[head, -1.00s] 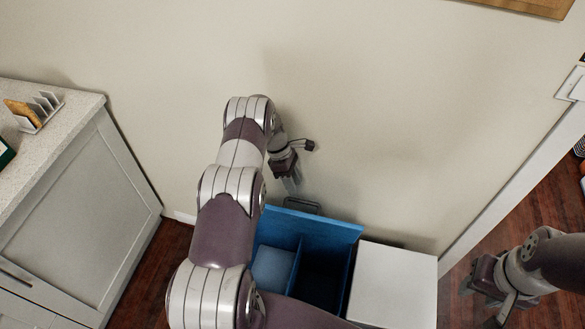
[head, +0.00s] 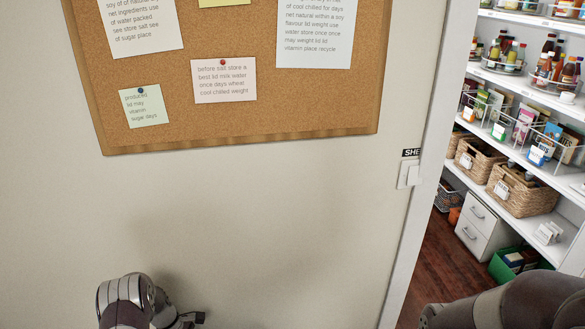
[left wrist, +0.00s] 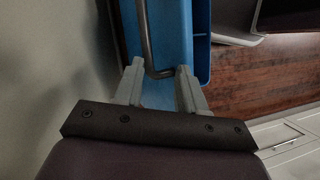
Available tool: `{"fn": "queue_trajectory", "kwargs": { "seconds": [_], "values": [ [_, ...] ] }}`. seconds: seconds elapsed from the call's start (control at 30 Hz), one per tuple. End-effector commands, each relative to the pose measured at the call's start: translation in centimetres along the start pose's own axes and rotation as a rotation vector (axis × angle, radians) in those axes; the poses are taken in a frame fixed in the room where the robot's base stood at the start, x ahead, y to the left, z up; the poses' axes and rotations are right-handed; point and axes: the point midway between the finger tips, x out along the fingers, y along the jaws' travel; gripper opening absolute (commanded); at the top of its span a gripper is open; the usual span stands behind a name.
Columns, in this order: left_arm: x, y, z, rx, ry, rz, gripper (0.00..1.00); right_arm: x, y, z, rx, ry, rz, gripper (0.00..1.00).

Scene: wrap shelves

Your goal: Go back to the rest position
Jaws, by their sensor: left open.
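My left gripper (left wrist: 158,88) shows in the left wrist view with its two grey fingers apart. A dark bent metal bar (left wrist: 148,45) runs down between the fingers; I cannot tell whether it touches them. A blue box (left wrist: 200,50) lies beyond the fingers. In the head view only a link of my left arm shows at the bottom, and its gripper's fingers are out of the picture. My right arm shows at the bottom right of the head view; its gripper is out of view.
A cork board (head: 240,90) with pinned notes hangs on the pale wall (head: 300,220). A doorway on the right opens to shelves with wicker baskets (head: 525,192), bottles, a white drawer unit (head: 484,226) and a green crate (head: 508,268). The wrist view shows wooden floor (left wrist: 250,78) and pale cabinet fronts (left wrist: 285,135).

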Motion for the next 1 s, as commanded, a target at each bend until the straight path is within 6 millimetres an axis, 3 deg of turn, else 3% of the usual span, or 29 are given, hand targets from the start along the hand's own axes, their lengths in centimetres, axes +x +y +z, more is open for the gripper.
{"fn": "queue_trajectory", "kwargs": {
  "seconds": [0.07, 0.17, 0.37, 0.5, 0.63, 0.7, 0.8, 1.0],
  "values": [
    [-0.4, -2.7, 0.7, 0.178, 0.033, -0.052, 0.4, 0.0, 0.0, 0.0, 0.0, 0.0, 0.0, 0.43],
    [-3.3, -5.2, 3.2, 0.447, 0.092, -0.099, 0.4, 0.0, 0.0, 0.0, 0.0, 0.0, 0.0, 0.43],
    [-10.7, -11.1, 10.5, 0.98, 0.208, -0.177, 0.4, 0.0, 0.0, 0.0, 0.0, 0.0, 0.0, 0.43],
    [-15.4, -17.0, 16.3, 1.313, 0.301, -0.207, 0.4, 0.0, 0.0, 0.0, 0.0, 0.0, 0.0, 0.43],
    [-17.9, -21.2, 19.8, 1.467, 0.38, -0.192, 0.4, 0.0, 0.0, 0.0, 0.0, 0.0, 0.0, 0.43],
    [-18.9, -22.3, 21.1, 1.509, 0.415, -0.169, 0.4, 0.0, 0.0, 0.0, 0.0, 0.0, 0.0, 0.43],
    [-20.2, -21.9, 22.4, 1.548, 0.467, -0.123, 0.4, 0.0, 0.0, 0.0, 0.0, 0.0, 0.0, 0.43],
    [-20.5, -21.7, 23.0, 1.568, 0.481, -0.109, 0.4, 0.0, 0.0, 0.0, 0.0, 0.0, 0.0, 0.43]
  ]
}}
